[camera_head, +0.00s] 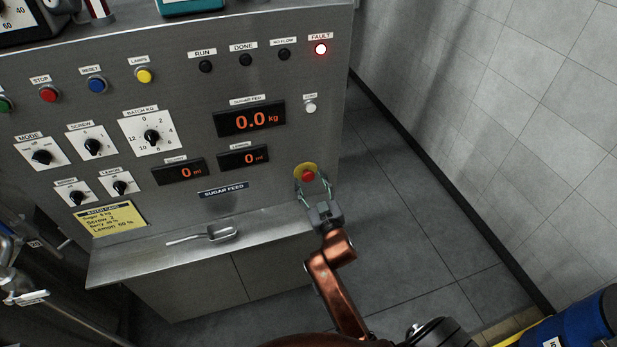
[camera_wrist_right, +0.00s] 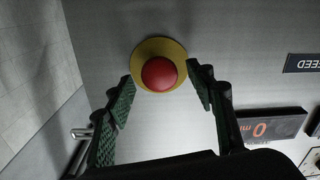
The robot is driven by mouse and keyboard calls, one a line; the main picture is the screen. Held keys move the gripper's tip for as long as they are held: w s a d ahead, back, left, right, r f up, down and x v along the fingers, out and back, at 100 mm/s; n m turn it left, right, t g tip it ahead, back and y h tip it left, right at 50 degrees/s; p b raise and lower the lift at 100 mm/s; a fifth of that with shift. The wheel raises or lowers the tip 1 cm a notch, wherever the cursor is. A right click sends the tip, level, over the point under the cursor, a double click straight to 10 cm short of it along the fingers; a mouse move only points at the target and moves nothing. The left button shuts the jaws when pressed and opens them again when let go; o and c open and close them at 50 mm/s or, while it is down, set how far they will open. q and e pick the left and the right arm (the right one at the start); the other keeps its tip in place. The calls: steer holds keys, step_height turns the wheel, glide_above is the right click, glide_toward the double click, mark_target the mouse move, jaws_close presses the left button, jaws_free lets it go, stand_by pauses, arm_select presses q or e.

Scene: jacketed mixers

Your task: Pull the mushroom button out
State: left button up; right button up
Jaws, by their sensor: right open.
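The red mushroom button (camera_head: 308,175) sits on a yellow round plate (camera_head: 299,167) at the lower right of the steel panel. In the right wrist view the red button (camera_wrist_right: 159,74) shows at top centre on its yellow plate (camera_wrist_right: 147,48). My right gripper (camera_head: 312,186) is open at the button. In the right wrist view its two green fingers (camera_wrist_right: 161,84) stand on either side of the button, with gaps between them and the red cap. I cannot tell how deep the fingertips reach. My left gripper is not in view.
A steel ledge (camera_head: 140,252) below the panel holds a metal scoop (camera_head: 222,233). A tiled wall (camera_head: 500,90) stands to the right, with open floor (camera_head: 400,200) between. A blue drum-like object (camera_head: 580,325) is at lower right.

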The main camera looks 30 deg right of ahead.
steer(key=shift+x, duration=1.2)
steer(key=shift+c, duration=0.7)
jaws_close()
